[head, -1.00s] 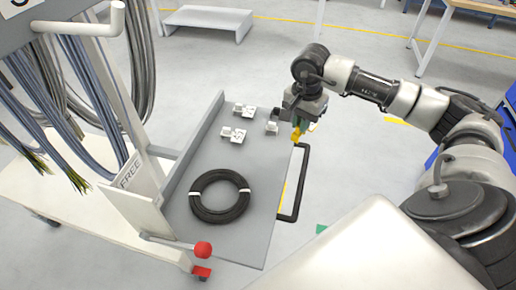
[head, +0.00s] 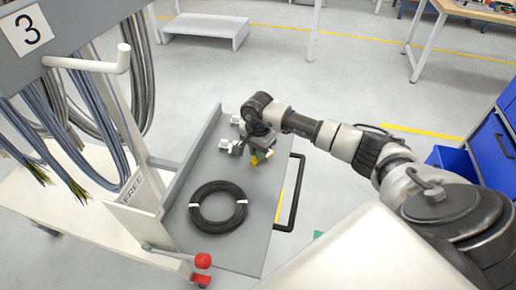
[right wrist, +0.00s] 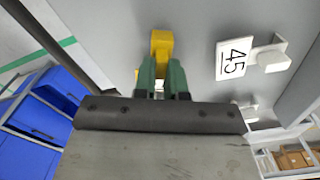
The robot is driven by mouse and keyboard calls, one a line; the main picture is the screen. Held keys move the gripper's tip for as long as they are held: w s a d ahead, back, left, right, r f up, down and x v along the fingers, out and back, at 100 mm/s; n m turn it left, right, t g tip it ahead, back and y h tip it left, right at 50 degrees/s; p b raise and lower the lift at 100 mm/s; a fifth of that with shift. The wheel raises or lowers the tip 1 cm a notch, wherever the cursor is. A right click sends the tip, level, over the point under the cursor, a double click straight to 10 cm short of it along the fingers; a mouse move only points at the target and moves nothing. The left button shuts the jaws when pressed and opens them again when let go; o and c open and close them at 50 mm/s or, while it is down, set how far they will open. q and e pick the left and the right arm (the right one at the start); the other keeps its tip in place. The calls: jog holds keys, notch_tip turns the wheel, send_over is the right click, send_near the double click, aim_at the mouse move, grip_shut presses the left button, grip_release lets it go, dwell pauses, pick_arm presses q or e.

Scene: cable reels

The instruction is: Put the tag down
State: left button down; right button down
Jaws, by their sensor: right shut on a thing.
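My right gripper (head: 261,154) is over the grey tray of the cart, near its right side. In the right wrist view its green fingers (right wrist: 162,78) are shut on a yellow piece (right wrist: 161,45), which I take to be the tag. The yellow piece also shows small below the gripper in the head view (head: 254,161). I cannot tell whether it touches the tray. A white hook with a plate marked 45 (right wrist: 234,58) lies on the tray beside the held piece, apart from it. My left gripper is out of view.
A black cable coil (head: 218,205) lies on the grey tray (head: 240,248), nearer than the gripper. Small white pieces (head: 225,144) lie by the gripper, partly hidden. A black handle (head: 294,195) runs along the tray's right side. Hanging cables and a red knob (head: 203,260) are at left.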

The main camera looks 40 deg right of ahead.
jog(key=shift+f, duration=0.25)
jog(key=c, duration=1.2)
grip_release()
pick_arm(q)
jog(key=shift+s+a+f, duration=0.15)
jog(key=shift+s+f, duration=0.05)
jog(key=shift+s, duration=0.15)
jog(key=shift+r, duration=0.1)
pick_arm(e)
jog(key=shift+r, duration=0.15)
